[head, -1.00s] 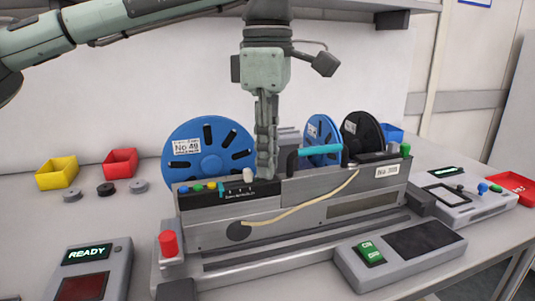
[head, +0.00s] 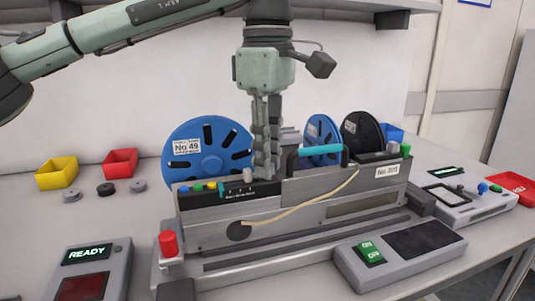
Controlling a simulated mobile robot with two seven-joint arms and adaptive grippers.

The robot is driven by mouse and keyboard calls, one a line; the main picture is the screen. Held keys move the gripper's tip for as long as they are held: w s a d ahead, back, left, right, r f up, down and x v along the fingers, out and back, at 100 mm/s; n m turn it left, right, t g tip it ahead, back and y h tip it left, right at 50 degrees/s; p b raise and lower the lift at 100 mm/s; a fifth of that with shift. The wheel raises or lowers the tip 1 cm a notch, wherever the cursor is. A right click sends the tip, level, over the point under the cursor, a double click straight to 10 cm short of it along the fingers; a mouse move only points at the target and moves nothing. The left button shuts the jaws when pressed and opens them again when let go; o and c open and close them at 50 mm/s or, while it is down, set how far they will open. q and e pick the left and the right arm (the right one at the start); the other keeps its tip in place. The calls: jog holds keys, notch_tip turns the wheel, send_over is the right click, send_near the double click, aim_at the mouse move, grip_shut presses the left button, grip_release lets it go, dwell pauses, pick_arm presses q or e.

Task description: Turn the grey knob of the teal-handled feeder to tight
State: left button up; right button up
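The feeder (head: 300,203) is a long grey unit with a teal handle (head: 322,146) on top. A small pale grey knob (head: 247,175) stands on its black top panel, right of a row of blue, green and yellow buttons. My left gripper (head: 265,177) points straight down, with its fingertips just right of the knob in the picture. The fingers overlap from this side, so I cannot tell how far apart they are or whether they touch anything. They partly cover the blue reel (head: 207,150) behind. My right gripper is out of view.
Blue and black reels (head: 362,136) stand behind the feeder. A red button (head: 168,243) stands at the trolley's left end. A READY box (head: 92,270) and a box with a green switch (head: 370,253) stand in front. Yellow (head: 56,174) and red (head: 120,163) bins sit at the left.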

pick_arm(q)
jog(key=o, duration=0.4)
notch_tip(320, 180, up, 12)
dwell(0.5)
jog(key=shift+f, duration=0.1)
